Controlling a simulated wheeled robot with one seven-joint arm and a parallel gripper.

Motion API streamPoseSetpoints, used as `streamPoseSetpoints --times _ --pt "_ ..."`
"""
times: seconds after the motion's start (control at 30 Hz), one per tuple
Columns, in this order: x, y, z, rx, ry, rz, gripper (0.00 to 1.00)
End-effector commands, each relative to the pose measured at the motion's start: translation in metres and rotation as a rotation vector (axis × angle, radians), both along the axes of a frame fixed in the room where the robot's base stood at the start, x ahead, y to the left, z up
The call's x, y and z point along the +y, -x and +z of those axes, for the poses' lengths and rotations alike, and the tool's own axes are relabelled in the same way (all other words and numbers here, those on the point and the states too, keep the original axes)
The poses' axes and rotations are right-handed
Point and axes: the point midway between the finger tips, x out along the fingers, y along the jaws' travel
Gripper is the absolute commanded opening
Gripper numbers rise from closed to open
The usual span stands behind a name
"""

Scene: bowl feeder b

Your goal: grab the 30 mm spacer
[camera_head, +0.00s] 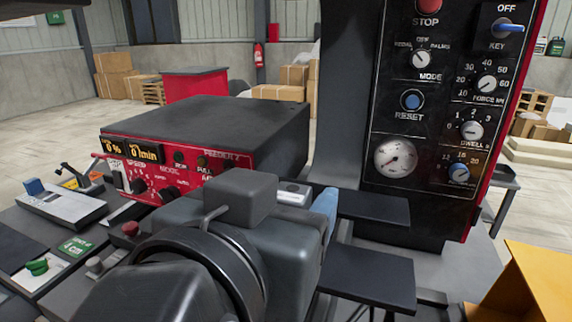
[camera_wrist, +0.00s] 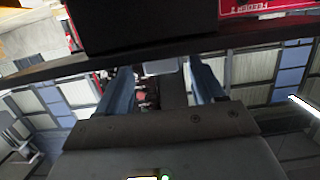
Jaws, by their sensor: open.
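I cannot make out a 30 mm spacer for certain in either view. In the head view my gripper (camera_head: 325,204) is mostly hidden behind my own arm, with one blue finger showing. In the wrist view my gripper (camera_wrist: 161,70) has its two blue fingers well apart, with nothing held between them. A small pale grey block (camera_wrist: 160,67) shows beyond the gap between the fingertips. A light grey box (camera_head: 294,193) shows just left of the blue finger in the head view. A small green part (camera_head: 37,267) lies on the left bench, far from my gripper.
The red-fronted feeder box (camera_head: 180,165) stands behind my arm. A dark control panel (camera_head: 440,120) with knobs rises at the right. Dark flat plates (camera_head: 368,274) lie right of my gripper. A yellow structure (camera_head: 535,285) stands at lower right. A labelled tray (camera_head: 75,247) is at left.

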Motion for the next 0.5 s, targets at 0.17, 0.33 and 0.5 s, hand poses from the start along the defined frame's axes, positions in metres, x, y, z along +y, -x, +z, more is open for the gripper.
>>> streamPoseSetpoints --times 0.17,0.33,0.5 --pt "-0.007 -0.024 -0.006 0.002 0.002 -0.003 0.68" --pt "-0.012 -0.041 -0.010 0.000 0.001 -0.001 0.68" --pt "-0.013 -0.044 -0.011 0.000 0.001 0.001 0.68"
